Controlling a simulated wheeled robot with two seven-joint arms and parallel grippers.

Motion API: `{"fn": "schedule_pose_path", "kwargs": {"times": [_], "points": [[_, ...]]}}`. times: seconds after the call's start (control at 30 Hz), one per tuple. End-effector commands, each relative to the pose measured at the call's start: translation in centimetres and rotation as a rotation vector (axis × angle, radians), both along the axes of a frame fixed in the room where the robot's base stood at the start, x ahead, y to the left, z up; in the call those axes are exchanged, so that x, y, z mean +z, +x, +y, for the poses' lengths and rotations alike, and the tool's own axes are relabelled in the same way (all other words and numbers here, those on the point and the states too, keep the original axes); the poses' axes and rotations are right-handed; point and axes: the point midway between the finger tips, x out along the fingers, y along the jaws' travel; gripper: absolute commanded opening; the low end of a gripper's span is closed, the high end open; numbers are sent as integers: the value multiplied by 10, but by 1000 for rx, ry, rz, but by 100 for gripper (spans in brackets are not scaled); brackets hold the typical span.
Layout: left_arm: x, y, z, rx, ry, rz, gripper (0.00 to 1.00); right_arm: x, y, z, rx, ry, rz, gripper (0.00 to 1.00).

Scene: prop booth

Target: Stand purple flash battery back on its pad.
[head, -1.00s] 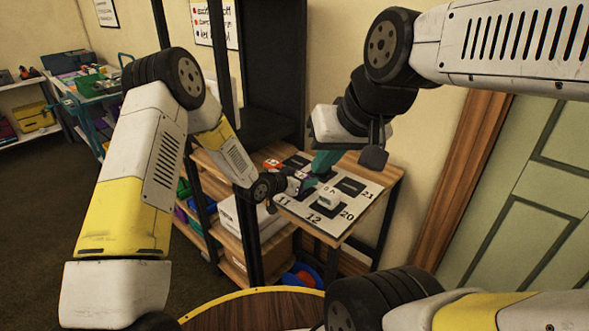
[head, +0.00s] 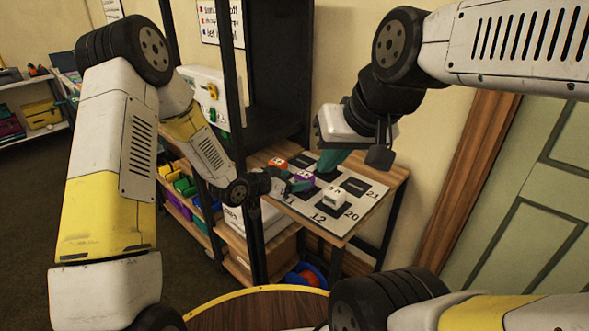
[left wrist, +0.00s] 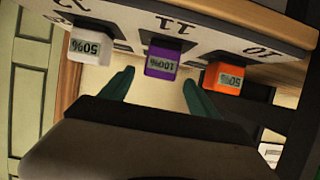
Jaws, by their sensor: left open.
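The purple flash battery (head: 303,176) is on the numbered board (head: 330,223) on the wooden stand. In the left wrist view, which is upside down, the purple battery (left wrist: 161,60) shows a 100% label and sits by the number 11. I cannot tell whether it is upright or lying. My left gripper (left wrist: 158,77) is open, its teal fingers pointing at the battery, one toward each side, with nothing held. In the head view the left gripper (head: 298,183) is close beside it. My right gripper (head: 328,161) hangs over the board's back; its jaws are unclear.
A white battery (left wrist: 89,50) and an orange battery (left wrist: 225,77), both marked 50%, flank the purple one. In the head view the white battery (head: 336,196) is nearer. A dark post (head: 245,150) rises by the stand's left. Colored bins (head: 185,185) fill lower shelves.

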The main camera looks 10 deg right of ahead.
Motion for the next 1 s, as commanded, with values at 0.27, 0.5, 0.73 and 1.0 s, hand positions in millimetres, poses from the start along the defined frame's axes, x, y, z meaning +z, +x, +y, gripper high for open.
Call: {"fn": "schedule_pose_path", "kwargs": {"times": [0.27, 0.5, 0.73, 1.0], "points": [[11, -18, 22, -1, 0, 0, 71, 0, 0, 0, 0, 0, 0, 0], [24, -13, 35, 27, 37, 0, 71, 0, 0, 0, 0, 0, 0, 0], [91, -5, 111, 223, 219, 49, 71, 0, 0, 0, 0, 0, 0, 0], [177, -66, 212, 515, 321, 218, 71, 0, 0, 0, 0, 0, 0, 0]]}}
